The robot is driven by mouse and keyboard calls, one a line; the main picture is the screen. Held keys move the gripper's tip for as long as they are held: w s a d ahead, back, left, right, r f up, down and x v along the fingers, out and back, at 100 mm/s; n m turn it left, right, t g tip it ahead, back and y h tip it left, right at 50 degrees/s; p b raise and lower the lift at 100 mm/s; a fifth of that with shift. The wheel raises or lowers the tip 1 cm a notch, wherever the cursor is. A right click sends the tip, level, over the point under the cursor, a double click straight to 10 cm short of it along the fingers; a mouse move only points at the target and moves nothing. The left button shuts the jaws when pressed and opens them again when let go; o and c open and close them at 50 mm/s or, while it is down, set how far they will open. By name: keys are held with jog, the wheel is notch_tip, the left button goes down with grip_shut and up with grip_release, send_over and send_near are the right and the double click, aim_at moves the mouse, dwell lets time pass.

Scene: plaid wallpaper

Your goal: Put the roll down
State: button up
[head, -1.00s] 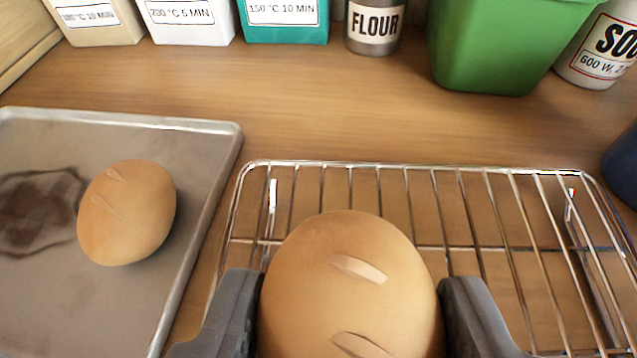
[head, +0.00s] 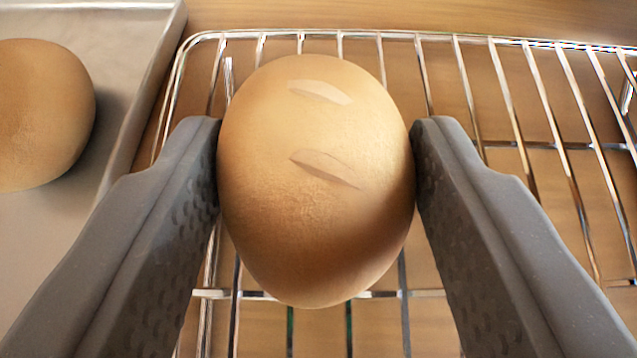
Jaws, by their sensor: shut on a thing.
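A golden-brown roll (head: 315,215) with two pale slashes on top is in the middle of the head view. My gripper (head: 316,165) is shut on it, one grey finger pressed to its left side and one to its right. The roll is over the left part of a wire cooling rack (head: 520,145). I cannot tell whether its underside touches the wires.
A metal baking tray (head: 125,85) lies to the left of the rack, with a second roll (head: 40,115) on it, cut off by the picture edge. The right part of the rack is empty. Bare wooden counter (head: 400,15) shows behind the rack.

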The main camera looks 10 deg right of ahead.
jog(key=shift+f, duration=0.1)
jog(key=o, duration=1)
jog(key=shift+s+a+r, duration=0.15)
jog(key=shift+s+r, duration=0.25)
jog(key=p+v, duration=0.3)
jog(key=v, duration=0.8)
jog(key=shift+f, duration=0.15)
